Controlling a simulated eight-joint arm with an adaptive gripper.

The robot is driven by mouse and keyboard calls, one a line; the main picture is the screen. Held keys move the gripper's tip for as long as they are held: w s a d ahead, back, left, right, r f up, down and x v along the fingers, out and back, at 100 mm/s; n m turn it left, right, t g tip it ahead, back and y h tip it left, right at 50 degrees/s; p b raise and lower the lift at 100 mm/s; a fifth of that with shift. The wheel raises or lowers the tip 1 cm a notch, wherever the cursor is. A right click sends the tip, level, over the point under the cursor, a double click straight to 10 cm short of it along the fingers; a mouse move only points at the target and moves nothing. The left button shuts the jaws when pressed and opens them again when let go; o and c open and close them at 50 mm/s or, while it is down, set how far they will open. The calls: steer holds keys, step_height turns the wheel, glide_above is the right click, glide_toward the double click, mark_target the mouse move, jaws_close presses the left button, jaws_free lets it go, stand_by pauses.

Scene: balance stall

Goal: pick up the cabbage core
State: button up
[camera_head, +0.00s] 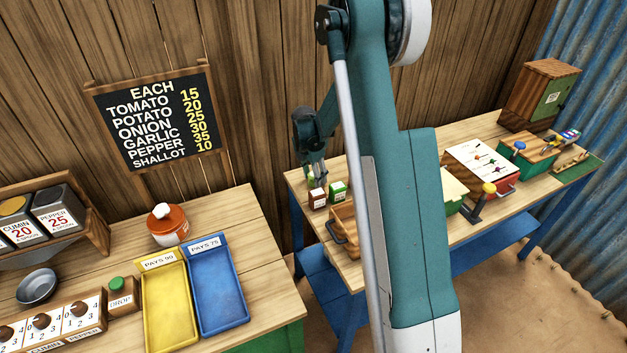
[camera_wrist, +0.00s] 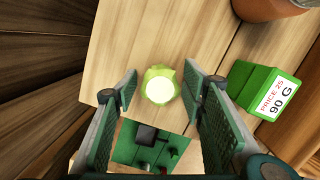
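The cabbage core (camera_wrist: 159,84) looks like a small, pale, round piece with a light green rim and a whitish top, on or just above the wooden table in the wrist view. My gripper (camera_wrist: 161,88) is open, with one finger pair left of the core and the other right of it. Gaps show on both sides, so the fingers do not appear to touch it. In the head view my gripper (camera_head: 316,172) points down over the back left part of the right-hand table. I cannot make out the core there.
A green box with a price label (camera_wrist: 272,93) stands close right of my fingers. A brownish pot (camera_wrist: 270,8) is at the top right. A green object with dark parts (camera_wrist: 125,150) lies below the core. A wooden crate (camera_head: 345,230) stands near the table's front edge.

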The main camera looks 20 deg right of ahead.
steer(key=c, duration=0.8)
steer(key=shift+r, duration=0.15)
steer(key=shift+r, duration=4.9)
